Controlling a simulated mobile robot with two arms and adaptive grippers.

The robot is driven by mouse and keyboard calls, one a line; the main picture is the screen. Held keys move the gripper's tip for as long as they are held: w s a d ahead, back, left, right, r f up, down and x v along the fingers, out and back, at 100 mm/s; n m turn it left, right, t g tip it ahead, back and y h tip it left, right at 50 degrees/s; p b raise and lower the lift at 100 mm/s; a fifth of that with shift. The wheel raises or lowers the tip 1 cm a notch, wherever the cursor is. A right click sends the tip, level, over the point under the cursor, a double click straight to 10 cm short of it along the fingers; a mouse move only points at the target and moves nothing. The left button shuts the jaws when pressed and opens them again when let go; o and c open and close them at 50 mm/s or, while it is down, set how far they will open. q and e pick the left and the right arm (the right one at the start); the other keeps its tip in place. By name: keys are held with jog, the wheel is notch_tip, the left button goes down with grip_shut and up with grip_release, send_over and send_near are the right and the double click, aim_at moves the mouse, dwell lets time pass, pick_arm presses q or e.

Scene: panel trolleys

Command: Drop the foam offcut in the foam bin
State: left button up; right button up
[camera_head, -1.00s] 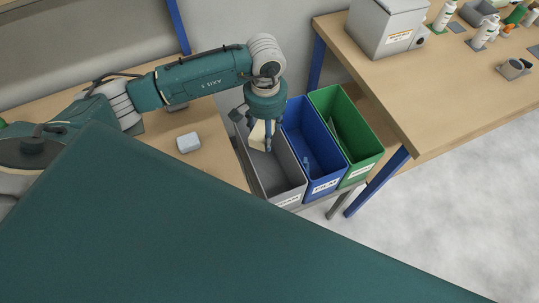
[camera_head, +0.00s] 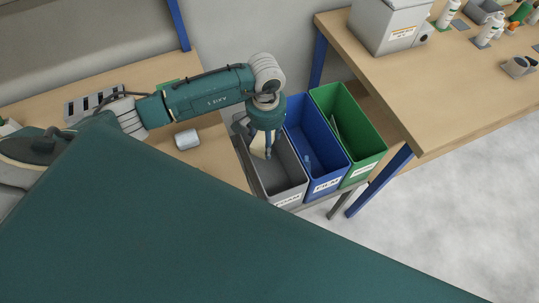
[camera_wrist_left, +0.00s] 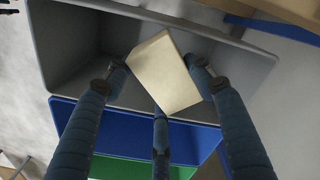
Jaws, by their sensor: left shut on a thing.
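The foam offcut is a pale cream block (camera_wrist_left: 165,73); in the head view it shows small (camera_head: 258,145) under my left gripper. My left gripper (camera_head: 262,150) points down, shut on the foam offcut, over the grey bin (camera_head: 291,196). In the left wrist view the gripper's fingers (camera_wrist_left: 160,80) sit on both sides of the block, with a third finger below it. The grey bin's inside (camera_wrist_left: 75,38) lies behind the block. The grey bin's label seems to read FOAM but is small. My right gripper is not in view.
A blue bin (camera_head: 326,177) and a green bin (camera_head: 363,165) stand right of the grey bin. A small whitish block (camera_head: 187,139) lies on the left wooden bench (camera_head: 215,165). A wooden table (camera_head: 440,100) with a grey box (camera_head: 388,25) and bottles stands at right.

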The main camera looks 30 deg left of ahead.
pick_arm(q)
jog(key=o, duration=0.8)
notch_tip(320, 180, up, 12)
jog(key=shift+f, duration=0.1)
dwell(0.4)
